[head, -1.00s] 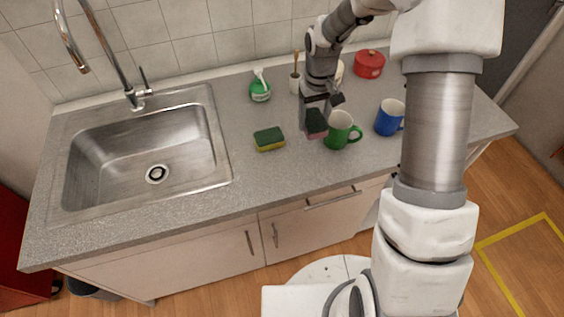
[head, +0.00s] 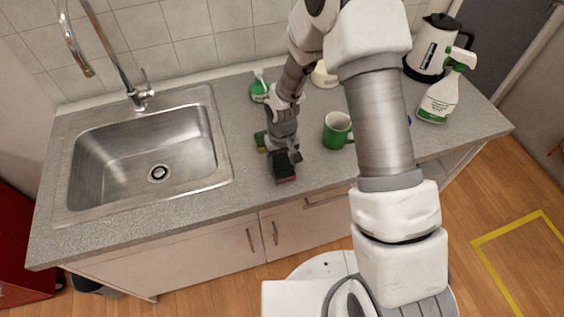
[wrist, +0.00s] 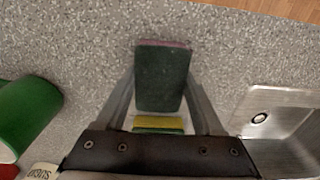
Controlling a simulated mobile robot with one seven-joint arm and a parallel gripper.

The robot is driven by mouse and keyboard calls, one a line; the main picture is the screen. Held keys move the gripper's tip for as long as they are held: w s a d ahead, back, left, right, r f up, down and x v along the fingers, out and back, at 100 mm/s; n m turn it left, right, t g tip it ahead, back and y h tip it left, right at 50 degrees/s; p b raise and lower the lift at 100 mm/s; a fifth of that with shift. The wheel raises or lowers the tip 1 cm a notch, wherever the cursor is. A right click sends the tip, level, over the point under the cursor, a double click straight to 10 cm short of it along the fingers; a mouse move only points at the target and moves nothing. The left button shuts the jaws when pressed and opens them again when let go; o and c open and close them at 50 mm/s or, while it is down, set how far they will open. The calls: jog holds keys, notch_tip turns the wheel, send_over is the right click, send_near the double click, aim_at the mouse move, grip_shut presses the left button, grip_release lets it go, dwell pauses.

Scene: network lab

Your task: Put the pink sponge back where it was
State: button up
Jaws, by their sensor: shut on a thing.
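The pink sponge (head: 284,168), with a dark scouring face and a thin pink edge, is held in my gripper (head: 284,158) over the front part of the counter. In the wrist view the sponge (wrist: 163,78) sits between the two fingers, its dark face towards the camera. My gripper is shut on it. I cannot tell whether the sponge touches the counter. A yellow and green sponge (head: 261,141) lies just behind my gripper, partly hidden by it; its yellow side (wrist: 158,123) shows in the wrist view.
A steel sink (head: 222,165) is to the left. A green mug (head: 336,132) stands to the right; a green soap bottle (head: 259,90) stands behind. A spray bottle (head: 438,100) and kettle (head: 428,52) are at far right. The counter's front edge is close.

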jog(key=shift+f, duration=0.2)
jog(key=o, duration=1.4)
jog(key=shift+r, duration=0.15)
notch_tip(320, 180, up, 12)
jog(key=b, duration=0.2)
notch_tip(320, 180, up, 15)
jog(key=m+t, duration=0.1)
jog(key=t, duration=0.2)
send_over(282, 165)
jog(key=s+d, duration=0.5)
jog(key=d, duration=0.2)
jog(key=s+d+r+t, duration=0.1)
jog(key=s+r, duration=0.1)
jog(key=s, duration=0.2)
jog(key=s+d+r+m, duration=0.1)
jog(key=s+d+r, duration=0.1)
jog(key=s, duration=0.3)
jog(key=s+d+r+m+t, duration=0.1)
jog(key=s+d+r, duration=0.1)
jog(key=s+r, duration=0.2)
jog(key=shift+s+d+t, duration=0.2)
jog(key=shift+s+t, duration=0.05)
jog(key=shift+t, duration=0.05)
